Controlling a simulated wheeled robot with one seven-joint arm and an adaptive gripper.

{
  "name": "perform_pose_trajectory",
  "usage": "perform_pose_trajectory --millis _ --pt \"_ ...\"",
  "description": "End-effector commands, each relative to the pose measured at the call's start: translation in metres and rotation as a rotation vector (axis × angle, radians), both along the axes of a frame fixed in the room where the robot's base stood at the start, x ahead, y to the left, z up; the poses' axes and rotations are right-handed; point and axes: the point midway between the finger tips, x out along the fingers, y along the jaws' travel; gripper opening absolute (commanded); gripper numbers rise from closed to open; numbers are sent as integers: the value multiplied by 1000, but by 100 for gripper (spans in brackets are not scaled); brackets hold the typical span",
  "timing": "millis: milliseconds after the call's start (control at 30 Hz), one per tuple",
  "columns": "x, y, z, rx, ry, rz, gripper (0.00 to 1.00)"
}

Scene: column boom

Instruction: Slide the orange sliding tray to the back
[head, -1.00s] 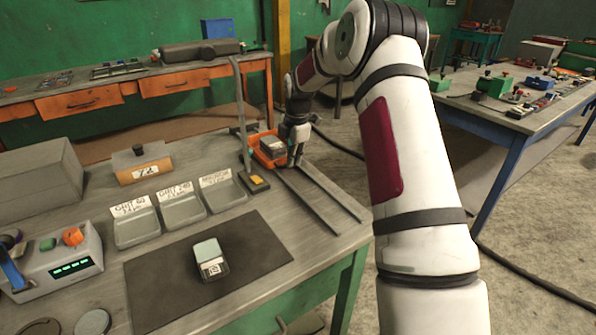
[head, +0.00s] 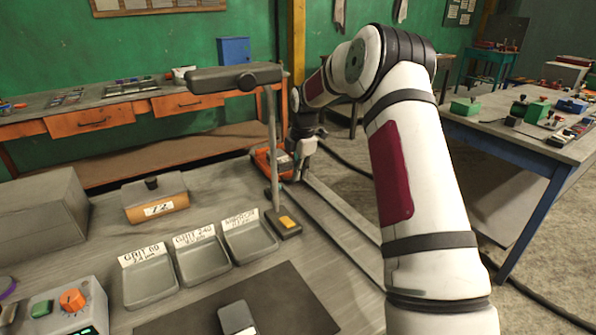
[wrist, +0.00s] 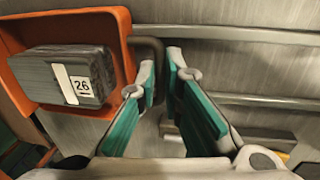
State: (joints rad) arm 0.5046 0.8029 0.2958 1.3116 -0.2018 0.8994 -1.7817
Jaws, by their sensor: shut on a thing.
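The orange sliding tray (head: 260,159) is at the far end of its two metal rails (head: 345,212), partly hidden behind the lamp post and my gripper (head: 300,172). In the wrist view the orange tray (wrist: 122,22) fills the upper left and holds a grey block (wrist: 60,75) labelled 26. A dark handle (wrist: 158,50) sticks out from the tray's side. My gripper (wrist: 163,78), with teal pads, is shut on this handle, one finger on each side of it.
A lamp post (head: 272,135) with a dark base (head: 284,223) stands close left of the rails. Several grey labelled trays (head: 200,258), a box with a 72 label (head: 155,197) and a control box (head: 65,308) lie farther left. The rails in front of the tray are empty.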

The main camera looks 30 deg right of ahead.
Motion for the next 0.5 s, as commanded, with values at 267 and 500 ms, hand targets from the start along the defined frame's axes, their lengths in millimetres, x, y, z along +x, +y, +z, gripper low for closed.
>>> perform_pose_trajectory --millis 267,500 --pt "6 1 1 -1 -18 1 13" --pt "5 1 1 0 -14 1 17"
